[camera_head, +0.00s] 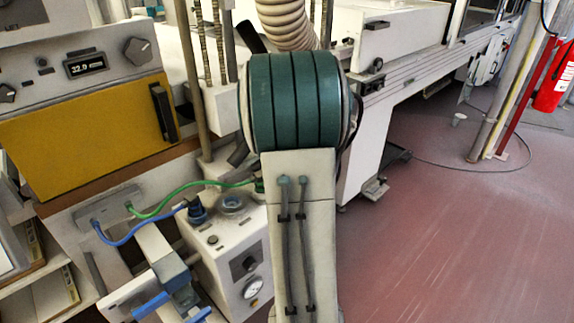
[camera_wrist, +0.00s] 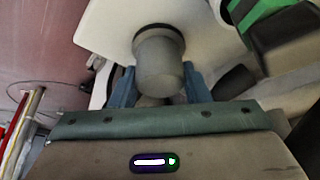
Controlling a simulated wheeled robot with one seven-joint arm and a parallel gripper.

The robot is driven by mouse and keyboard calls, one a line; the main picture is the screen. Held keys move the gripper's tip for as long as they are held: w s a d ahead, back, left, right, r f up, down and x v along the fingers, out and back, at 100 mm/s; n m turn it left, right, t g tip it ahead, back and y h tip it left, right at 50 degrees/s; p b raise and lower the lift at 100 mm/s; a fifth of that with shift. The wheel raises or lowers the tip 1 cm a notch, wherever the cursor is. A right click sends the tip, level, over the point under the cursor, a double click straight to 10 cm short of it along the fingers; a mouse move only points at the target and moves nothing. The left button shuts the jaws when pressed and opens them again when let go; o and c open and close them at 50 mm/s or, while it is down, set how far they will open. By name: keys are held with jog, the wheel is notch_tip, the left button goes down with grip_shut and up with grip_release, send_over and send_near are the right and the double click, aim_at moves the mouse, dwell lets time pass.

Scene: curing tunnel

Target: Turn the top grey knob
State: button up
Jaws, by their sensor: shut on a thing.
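In the wrist view, a grey cylindrical knob (camera_wrist: 160,66) with a darker collar stands out from a pale panel (camera_wrist: 110,28). My gripper (camera_wrist: 160,88) has one blue finger on each side of the knob and is shut on it. How far the knob is turned cannot be seen. In the head view, my arm fills the middle, and neither the gripper nor its hold on the knob can be made out.
A white box with a gauge (camera_head: 253,288) stands left of my arm. Green (camera_head: 160,213) and blue (camera_head: 125,240) hoses run beside it. A yellow-fronted unit (camera_head: 90,125) is at the left. Open red floor (camera_head: 450,240) lies right, with a fire extinguisher (camera_head: 553,80) beyond.

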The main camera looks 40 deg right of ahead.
jog(key=m+g+h+p, duration=0.1)
jog(key=m, duration=0.3)
jog(key=shift+w+r+m+p, duration=0.1)
jog(key=shift+r+m+p, duration=0.05)
jog(key=shift+m+p, duration=0.2)
jog(key=m+g+p, duration=0.1)
jog(key=m, duration=0.2)
jog(key=shift+m+g+h, duration=0.25)
jog(key=shift+g+h, duration=0.05)
jog(key=shift+h, duration=0.1)
jog(key=m+g+p, duration=0.2)
jog(key=m, duration=0.3)
jog(key=shift+m+g+y+p, duration=0.3)
jog(key=shift+m+p, duration=0.4)
jog(key=shift+m, duration=0.4)
jog(key=o, duration=1)
jog(key=shift+c, duration=0.2)
jog(key=shift+f, duration=0.2)
